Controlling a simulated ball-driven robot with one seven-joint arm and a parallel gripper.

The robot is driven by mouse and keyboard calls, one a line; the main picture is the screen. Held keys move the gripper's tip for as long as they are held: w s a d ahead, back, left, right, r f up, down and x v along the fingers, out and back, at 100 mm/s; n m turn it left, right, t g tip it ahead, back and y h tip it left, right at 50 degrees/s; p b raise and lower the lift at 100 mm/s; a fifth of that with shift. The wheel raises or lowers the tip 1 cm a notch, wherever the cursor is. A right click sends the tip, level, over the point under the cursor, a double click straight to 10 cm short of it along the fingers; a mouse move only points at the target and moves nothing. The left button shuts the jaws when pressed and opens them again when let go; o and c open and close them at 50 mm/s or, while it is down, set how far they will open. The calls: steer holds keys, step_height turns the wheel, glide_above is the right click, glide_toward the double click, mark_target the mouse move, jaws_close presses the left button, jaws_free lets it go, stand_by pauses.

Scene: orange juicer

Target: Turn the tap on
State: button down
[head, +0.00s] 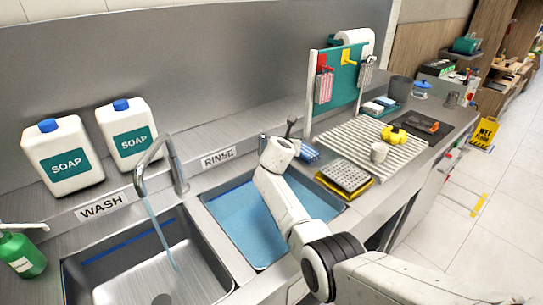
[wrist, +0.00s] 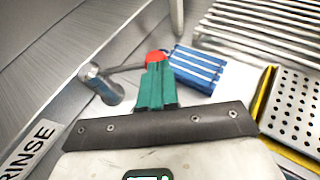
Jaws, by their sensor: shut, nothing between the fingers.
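A curved metal tap (head: 172,163) stands behind the wash sink, and a thin blue-white stream (head: 159,238) runs from its spout into that sink. My gripper (wrist: 155,62) has green fingers with a red tip, shut and empty. Its tip is beside the lever's end; I cannot tell if they touch. In the head view my wrist hides the fingers.
The wash sink (head: 215,270) and blue rinse basin (head: 235,220) lie in front. Two soap bottles (head: 64,158) (head: 128,135) stand at the back. A blue sponge-like block (wrist: 197,68), ribbed drying rack (head: 350,145) and perforated tray (head: 346,174) are on the right.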

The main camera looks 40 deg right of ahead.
steer(key=shift+n+t+y, duration=0.5)
steer(key=shift+n+t, duration=0.2)
steer(key=d, duration=0.1)
steer(key=w+d, duration=0.1)
steer(key=d, duration=0.2)
steer(key=shift+w+d, duration=0.3)
steer(key=shift+w, duration=0.05)
steer(key=shift+d+r, duration=0.1)
steer(key=shift+r, duration=0.15)
